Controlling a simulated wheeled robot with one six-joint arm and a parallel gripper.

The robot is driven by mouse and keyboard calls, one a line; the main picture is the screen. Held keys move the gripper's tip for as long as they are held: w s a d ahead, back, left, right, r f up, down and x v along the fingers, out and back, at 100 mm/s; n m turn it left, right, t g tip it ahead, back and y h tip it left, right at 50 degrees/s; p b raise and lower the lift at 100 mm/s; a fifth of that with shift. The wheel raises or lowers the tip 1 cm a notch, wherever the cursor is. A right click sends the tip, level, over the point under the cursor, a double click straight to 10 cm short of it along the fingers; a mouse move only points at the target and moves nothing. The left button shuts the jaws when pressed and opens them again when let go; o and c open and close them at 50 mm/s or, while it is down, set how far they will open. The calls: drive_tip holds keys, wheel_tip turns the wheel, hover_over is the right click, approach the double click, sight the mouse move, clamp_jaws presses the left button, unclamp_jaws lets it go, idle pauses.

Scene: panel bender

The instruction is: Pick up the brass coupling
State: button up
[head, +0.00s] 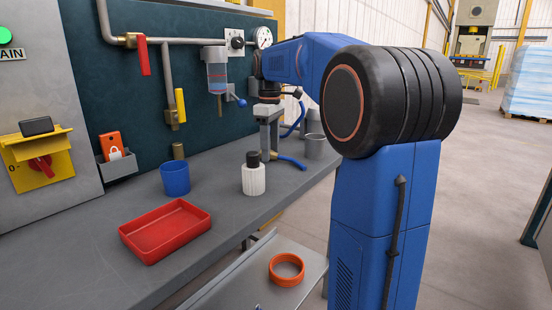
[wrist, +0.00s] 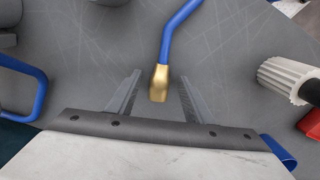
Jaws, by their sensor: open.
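The brass coupling (wrist: 159,84) is the gold-coloured end of a blue hose (wrist: 178,28) over the grey bench. In the wrist view it appears between the two fingers of my gripper (wrist: 159,76), which are apart with a gap on each side of it. I cannot tell whether the coupling is level with the fingers or below them. In the head view my gripper (head: 267,150) points down over the bench, and the blue hose (head: 292,162) lies beside it. The coupling is small and partly hidden there.
A white bottle with a black cap (head: 253,178) stands close to my gripper. A blue cup (head: 175,179), a red tray (head: 150,247) and a grey cup (head: 315,146) are also on the bench. An orange ring (head: 286,271) lies on a lower shelf.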

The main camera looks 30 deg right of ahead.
drive_tip(key=c, duration=1.1)
